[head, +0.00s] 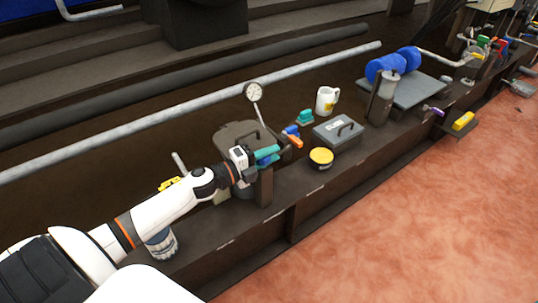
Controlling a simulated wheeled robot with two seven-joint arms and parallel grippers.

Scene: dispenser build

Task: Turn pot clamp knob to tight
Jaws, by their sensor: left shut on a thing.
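A dark pot (236,131) with a round dial gauge (253,91) above it stands on the brown bench. My left gripper (256,160) is at the pot's near side, beside a dark upright post (265,188). It is shut on a small part that I take to be the pot clamp knob, mostly hidden by the fingers. A teal piece (267,152) and a bit of blue show right at the fingertips. I cannot tell the knob's turn position. My right gripper is not in view.
Right of the pot are blue and orange handles (294,141), a yellow-lidded tin (321,158), a grey box (338,132), and a white mug (327,99). A grey cylinder (383,100) stands farther right. A long pale pipe (150,125) runs behind. Reddish floor lies in front.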

